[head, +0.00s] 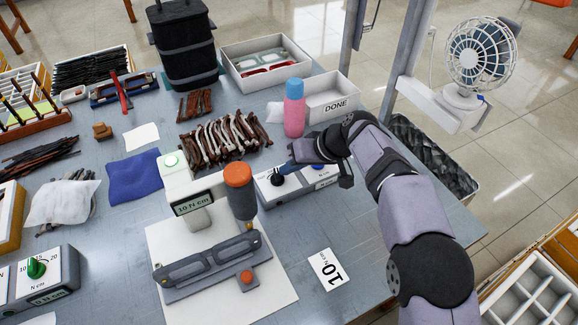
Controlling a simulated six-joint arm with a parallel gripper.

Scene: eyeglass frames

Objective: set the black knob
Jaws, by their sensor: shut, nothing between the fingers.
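The black knob (277,180) sits on the left part of a white-topped grey control box (268,193) in the middle of the table. My gripper (287,168) reaches in from the right, low over this box. Its fingertips are shut and empty, just above and to the right of the black knob. I cannot tell whether they touch it. My gripper and wrist hide part of the box top and its markings. A blue knob on the same box shows only partly under my wrist. A card (329,269) reading "10 N cm" lies on the table in front.
A press-like tester (239,190) with an orange cap and a "10 N cm" display stands left of the box. Its fixture holds a grey eyeglass frame (207,265). A pink-blue bottle (294,108) stands behind. A green-knob box (40,275) is far left.

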